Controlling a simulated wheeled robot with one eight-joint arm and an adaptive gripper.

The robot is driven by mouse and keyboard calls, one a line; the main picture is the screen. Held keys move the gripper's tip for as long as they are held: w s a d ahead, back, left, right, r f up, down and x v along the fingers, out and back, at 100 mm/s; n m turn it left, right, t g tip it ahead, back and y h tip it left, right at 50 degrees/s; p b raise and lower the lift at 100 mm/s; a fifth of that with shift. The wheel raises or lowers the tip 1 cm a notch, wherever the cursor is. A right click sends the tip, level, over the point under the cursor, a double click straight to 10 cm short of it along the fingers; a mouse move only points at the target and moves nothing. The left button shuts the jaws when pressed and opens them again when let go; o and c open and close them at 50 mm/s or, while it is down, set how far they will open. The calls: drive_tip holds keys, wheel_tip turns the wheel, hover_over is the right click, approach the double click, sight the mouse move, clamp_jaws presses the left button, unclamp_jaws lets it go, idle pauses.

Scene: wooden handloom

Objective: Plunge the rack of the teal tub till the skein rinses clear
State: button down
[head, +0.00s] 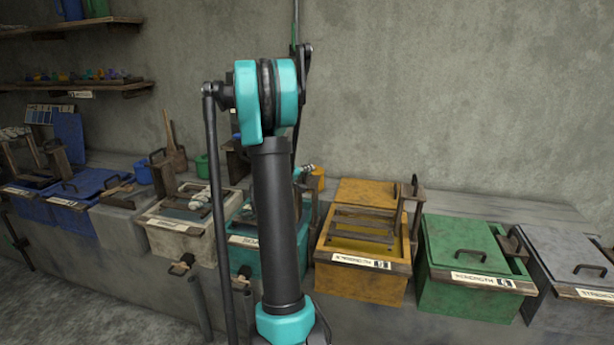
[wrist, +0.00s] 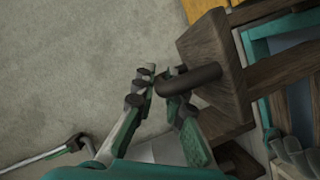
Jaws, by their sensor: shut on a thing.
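The teal tub (head: 262,258) stands in the row of tubs in the head view, largely hidden behind my arm. In the wrist view its teal rim (wrist: 247,58) shows at the right, with blue-grey liquid inside. A wooden rack (wrist: 215,70) with a dark rounded handle (wrist: 190,78) stands beside that rim. My gripper (wrist: 160,82) is shut on this handle. Grey-green strands (wrist: 292,152), perhaps the skein, show at the wrist view's lower right; how clear they are I cannot tell. In the head view my gripper is not clearly visible behind the arm.
An ochre tub (head: 358,285) with a rack stands just right of the teal one, then a green lidded tub (head: 475,290) and a grey one (head: 575,285). A pale tub (head: 175,240) stands to the left. Shelves (head: 80,87) hang on the left wall.

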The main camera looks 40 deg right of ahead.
drive_tip(key=shift+w+r, duration=0.1)
drive_tip(key=shift+r, duration=0.6)
drive_tip(key=c, duration=1.6)
unclamp_jaws()
drive_tip(key=shift+r, duration=0.1)
drive_tip(key=v, duration=1.2)
